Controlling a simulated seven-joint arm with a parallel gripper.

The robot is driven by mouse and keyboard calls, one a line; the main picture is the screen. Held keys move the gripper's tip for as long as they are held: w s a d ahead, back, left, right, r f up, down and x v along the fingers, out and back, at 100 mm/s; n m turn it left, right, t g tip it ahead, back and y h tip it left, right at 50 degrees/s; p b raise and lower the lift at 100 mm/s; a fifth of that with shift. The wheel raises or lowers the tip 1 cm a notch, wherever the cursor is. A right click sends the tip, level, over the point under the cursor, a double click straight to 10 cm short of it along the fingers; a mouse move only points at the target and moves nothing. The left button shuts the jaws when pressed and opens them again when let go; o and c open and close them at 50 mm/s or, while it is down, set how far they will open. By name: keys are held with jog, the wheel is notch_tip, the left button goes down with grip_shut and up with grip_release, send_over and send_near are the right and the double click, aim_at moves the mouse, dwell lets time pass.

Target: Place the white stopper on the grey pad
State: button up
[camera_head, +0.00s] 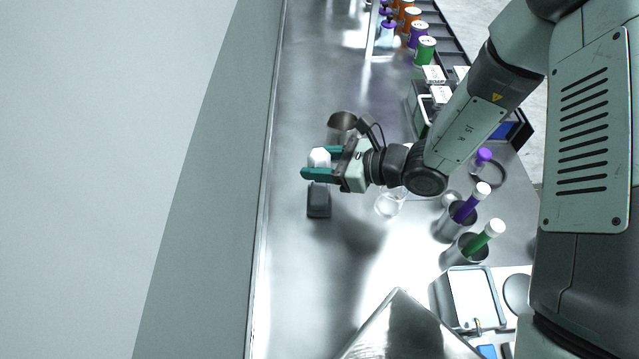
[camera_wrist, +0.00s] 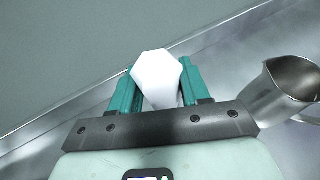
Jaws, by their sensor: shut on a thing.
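The white stopper (camera_head: 319,157) is held between the green fingers of my gripper (camera_head: 320,163) in the head view. In the wrist view, the stopper (camera_wrist: 157,76) shows a faceted white top between the two fingers of my gripper (camera_wrist: 158,85). The gripper is shut on it. The dark grey pad (camera_head: 319,200) lies on the metal bench just below the gripper in the head view. The near finger overlaps the pad's upper end in the picture, and I cannot tell the stopper's height above it. The pad does not show in the wrist view.
A metal jug (camera_head: 342,122) stands close beside the gripper, also in the wrist view (camera_wrist: 287,85). A clear glass vessel (camera_head: 389,203) is below my wrist. Metal cups (camera_head: 466,249) hold white-capped tubes at right. A wall (camera_head: 190,180) borders the bench at left. The bench below the pad is clear.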

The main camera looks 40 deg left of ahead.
aim_at(319, 192)
notch_tip(319, 192, down, 7)
jog(key=shift+r, duration=0.2)
dwell(0.3)
jog(key=shift+f, duration=0.2)
jog(key=o, duration=1.1)
jog(key=shift+c, duration=0.2)
jog(key=shift+r, duration=0.15)
